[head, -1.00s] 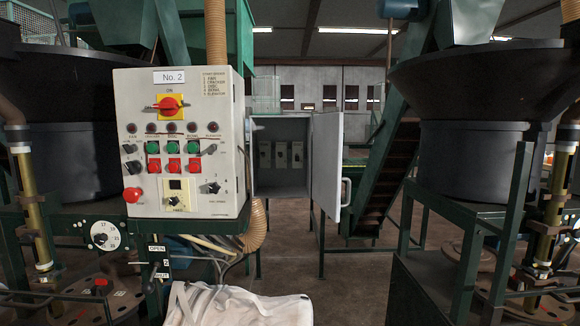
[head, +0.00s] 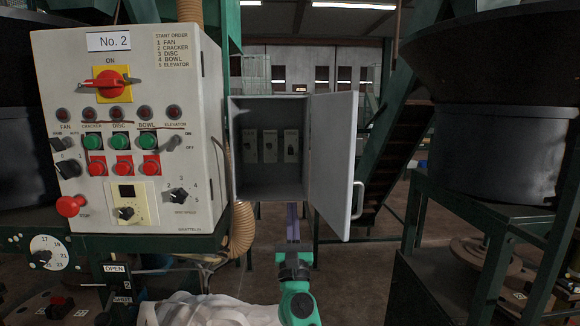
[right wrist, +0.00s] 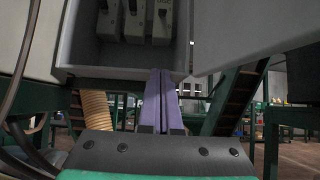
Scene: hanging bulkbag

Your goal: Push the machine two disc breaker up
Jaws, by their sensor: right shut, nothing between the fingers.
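An open grey breaker cabinet (head: 267,188) stands behind the "No. 2" control panel. My right gripper (head: 292,208) has purple fingers, shut and empty, pointing up just below the cabinet's lower edge. My left gripper is not in view.
The cabinet door (head: 332,165) hangs open on the right, with a handle. The "No. 2" panel (head: 130,140) stands close on the left. A ribbed hose (head: 242,230) hangs between them. A white bag (head: 205,310) lies below.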

